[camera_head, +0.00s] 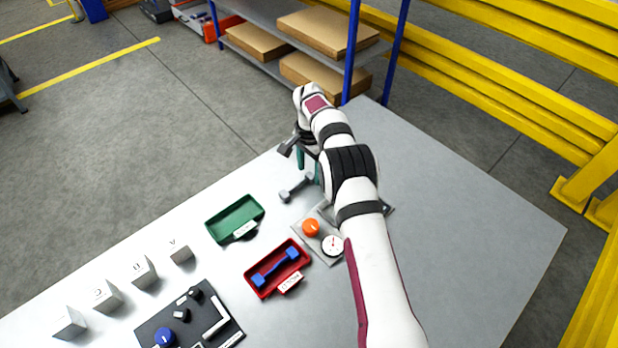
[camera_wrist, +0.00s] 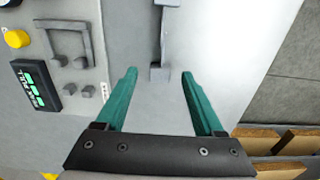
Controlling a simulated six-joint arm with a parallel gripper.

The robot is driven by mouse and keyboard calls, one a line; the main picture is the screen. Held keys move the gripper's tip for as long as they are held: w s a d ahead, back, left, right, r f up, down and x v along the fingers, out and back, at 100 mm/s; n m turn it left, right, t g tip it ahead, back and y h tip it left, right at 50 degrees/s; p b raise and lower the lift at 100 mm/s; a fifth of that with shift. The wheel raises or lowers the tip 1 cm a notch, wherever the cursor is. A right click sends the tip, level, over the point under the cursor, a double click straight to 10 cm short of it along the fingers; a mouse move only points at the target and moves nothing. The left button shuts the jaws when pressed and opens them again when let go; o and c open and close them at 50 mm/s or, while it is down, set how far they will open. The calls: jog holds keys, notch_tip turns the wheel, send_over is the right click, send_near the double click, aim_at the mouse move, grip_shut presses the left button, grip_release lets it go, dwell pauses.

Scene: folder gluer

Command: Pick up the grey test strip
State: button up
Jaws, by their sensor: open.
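The grey test strip (camera_head: 297,187), dumbbell-shaped with wide ends and a narrow middle, lies flat on the table beside the far end of the green tray. In the wrist view the strip (camera_wrist: 164,32) runs up and down at the top middle, its far end cut off by the frame edge. My gripper (camera_wrist: 160,72) is open, with teal fingers apart and nothing held between them. The strip's near end appears between the fingertips in that view; I cannot tell the height gap. In the head view my arm partly hides the gripper.
An empty green tray (camera_head: 212,226) and a red tray (camera_head: 252,283) holding a blue strip (camera_head: 275,268) stand nearby. A plate with an orange knob (camera_head: 311,227) and a dial (camera_head: 332,244) lies partly under my arm. Grey blocks (camera_head: 143,272) line the table's left side.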

jog(key=shift+f, duration=0.75)
jog(key=shift+c, duration=0.3)
grip_shut()
jog(key=shift+r, duration=0.2)
